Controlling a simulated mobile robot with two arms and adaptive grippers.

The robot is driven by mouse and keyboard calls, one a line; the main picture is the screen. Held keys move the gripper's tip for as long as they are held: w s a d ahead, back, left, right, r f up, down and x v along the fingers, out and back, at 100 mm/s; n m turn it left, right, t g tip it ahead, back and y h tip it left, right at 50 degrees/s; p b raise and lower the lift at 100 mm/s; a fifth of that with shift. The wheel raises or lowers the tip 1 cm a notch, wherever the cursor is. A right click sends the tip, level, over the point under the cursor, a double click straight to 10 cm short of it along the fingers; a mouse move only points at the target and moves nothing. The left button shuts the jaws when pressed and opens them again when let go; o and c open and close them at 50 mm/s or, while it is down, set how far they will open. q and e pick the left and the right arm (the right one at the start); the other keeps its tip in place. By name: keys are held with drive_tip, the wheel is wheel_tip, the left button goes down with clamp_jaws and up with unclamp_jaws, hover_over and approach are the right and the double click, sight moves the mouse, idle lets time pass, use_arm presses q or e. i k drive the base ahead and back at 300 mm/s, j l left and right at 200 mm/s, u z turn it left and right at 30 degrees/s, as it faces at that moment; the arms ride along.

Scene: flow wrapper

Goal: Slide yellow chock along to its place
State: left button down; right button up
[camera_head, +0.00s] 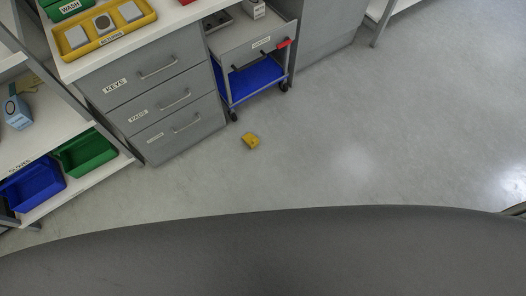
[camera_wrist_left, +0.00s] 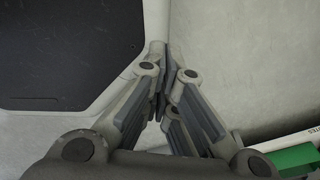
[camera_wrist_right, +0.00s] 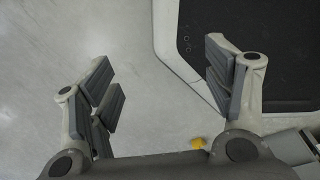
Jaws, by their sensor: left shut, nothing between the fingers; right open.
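The yellow chock (camera_head: 250,141) lies on the grey floor in the head view, in front of the drawer unit and near the blue-shelved cart. A small yellow piece, probably the chock, shows at the bottom of the right wrist view (camera_wrist_right: 197,143), partly hidden by the gripper. My left gripper (camera_wrist_left: 163,100) is shut and empty in the left wrist view, above the floor. My right gripper (camera_wrist_right: 160,75) is open and empty in the right wrist view, with bare floor between its fingers. Neither gripper shows in the head view, and neither touches the chock in any view.
A cart (camera_head: 253,85) with a blue lower shelf and castors stands beside the grey drawer unit (camera_head: 150,100). Left shelving holds a green bin (camera_head: 88,153) and a blue bin (camera_head: 38,186). A yellow tray (camera_head: 112,38) is on the counter. The floor to the right is clear.

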sight(250, 139)
drive_tip(key=u, duration=0.35)
drive_tip(key=i+l+u, duration=0.2)
drive_tip(key=l+u, duration=0.2)
drive_tip(key=l, duration=0.15)
drive_tip(key=i+l+u, duration=0.15)
drive_tip(key=l+u, duration=0.25)
drive_tip(key=l, duration=0.15)
drive_tip(key=l+u, duration=0.45)
drive_tip(key=i+l, duration=0.05)
drive_tip(key=l, duration=0.05)
